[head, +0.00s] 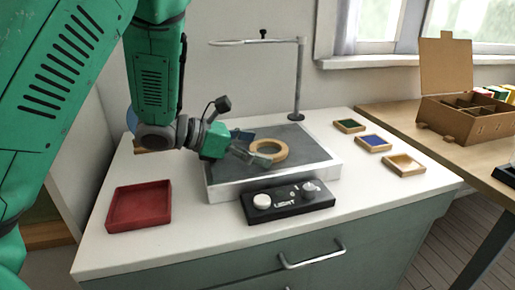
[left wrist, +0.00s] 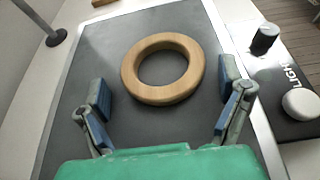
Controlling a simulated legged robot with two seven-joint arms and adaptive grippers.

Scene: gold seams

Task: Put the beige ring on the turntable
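The beige ring (head: 284,152) lies flat on the dark grey panel of a white-framed box (head: 315,150). In the left wrist view the ring (left wrist: 160,95) is whole, ahead of and between the finger lines. My left gripper (head: 258,156) is low over the panel at the ring's left side. Its two fingers (left wrist: 163,88) are spread wide on either side of the ring, apart from it, with nothing between them held. I cannot clearly identify a separate turntable; a blue rounded thing (head: 131,119) is mostly hidden behind my left arm. My right gripper is not in view.
A black control box (head: 288,204) with knobs stands against the panel's front. A stand (head: 298,85) with an overhead arm rises behind. A cardboard box (head: 462,117) sits far right.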

